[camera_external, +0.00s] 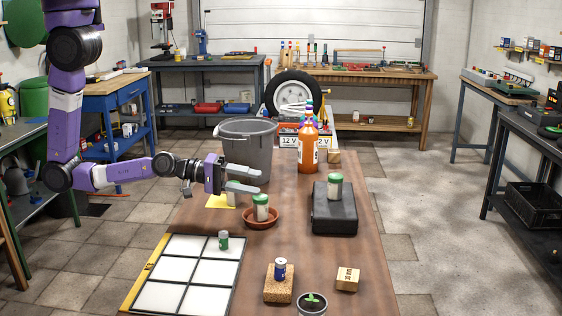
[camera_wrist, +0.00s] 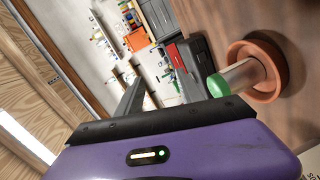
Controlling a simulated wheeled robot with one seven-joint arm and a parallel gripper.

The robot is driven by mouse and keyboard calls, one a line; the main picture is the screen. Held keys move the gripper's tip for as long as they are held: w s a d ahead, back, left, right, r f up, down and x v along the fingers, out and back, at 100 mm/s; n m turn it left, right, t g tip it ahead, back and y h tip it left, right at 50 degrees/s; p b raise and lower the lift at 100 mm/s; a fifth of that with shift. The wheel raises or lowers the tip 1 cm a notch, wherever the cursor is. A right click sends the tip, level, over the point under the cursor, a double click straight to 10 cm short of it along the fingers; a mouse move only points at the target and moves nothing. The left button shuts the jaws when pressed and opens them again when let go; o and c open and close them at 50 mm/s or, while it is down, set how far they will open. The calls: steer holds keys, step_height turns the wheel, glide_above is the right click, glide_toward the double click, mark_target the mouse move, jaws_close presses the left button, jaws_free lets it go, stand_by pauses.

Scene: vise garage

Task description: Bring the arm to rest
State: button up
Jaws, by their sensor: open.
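My gripper (camera_external: 256,181) is open and empty. It hangs over the left side of the brown table (camera_external: 330,262), its fingers pointing right, roughly level. A jar with a green lid (camera_external: 261,207) stands in a terracotta saucer (camera_external: 262,222) just below and in front of the fingers; they look apart from it. In the wrist view, the saucer (camera_wrist: 268,90) and jar (camera_wrist: 243,74) appear right of the one dark finger that shows clearly. Another pale jar (camera_external: 233,189) is partly hidden behind the gripper, near a yellow sheet (camera_external: 221,202).
A grey bucket (camera_external: 246,150) and an orange bottle (camera_external: 307,148) stand behind the gripper. A black case (camera_external: 334,215) bears another green-lidded jar (camera_external: 335,187). A framed white panel (camera_external: 172,270) with a small green can (camera_external: 223,240) lies front left. A cork block (camera_external: 279,287) bears a blue can.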

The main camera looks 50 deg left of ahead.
steer(key=s+a+r+m+t+y, duration=0.2)
steer(key=s+a+m+t+y, duration=0.1)
steer(key=a, duration=0.8)
steer(key=s+a+r+m+t+y, duration=0.1)
steer(key=s+a+m+t+y, duration=0.15)
steer(key=a, duration=0.95)
steer(key=s+a+g+y, duration=0.1)
steer(key=s+a+y, duration=0.6)
steer(key=s+a, duration=0.3)
steer(key=shift+s+a+r, duration=0.3)
steer(key=shift+s, duration=0.6)
